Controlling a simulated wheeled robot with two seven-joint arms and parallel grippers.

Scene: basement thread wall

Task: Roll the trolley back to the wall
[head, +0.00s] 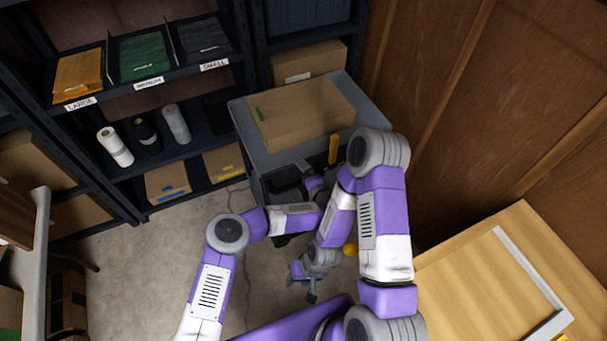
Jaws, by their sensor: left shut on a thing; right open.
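The trolley (243,113) is grey, with a flat top and a darker open side below. It stands at the back centre, close to the shelving and the wooden wall. A yellow handle piece (333,149) shows at its near right edge. My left gripper (314,186) is at the trolley's near side, shut, apparently on the handle; my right arm partly hides the grip. My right gripper (304,284) is open and empty, low over the floor in front of the trolley. A small yellow part (350,250) shows beside my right wrist; I cannot tell what it belongs to.
A cardboard box (305,110) lies on the trolley top. A wooden bench (475,270) is at lower right. Concrete floor (165,255) is clear at left centre.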

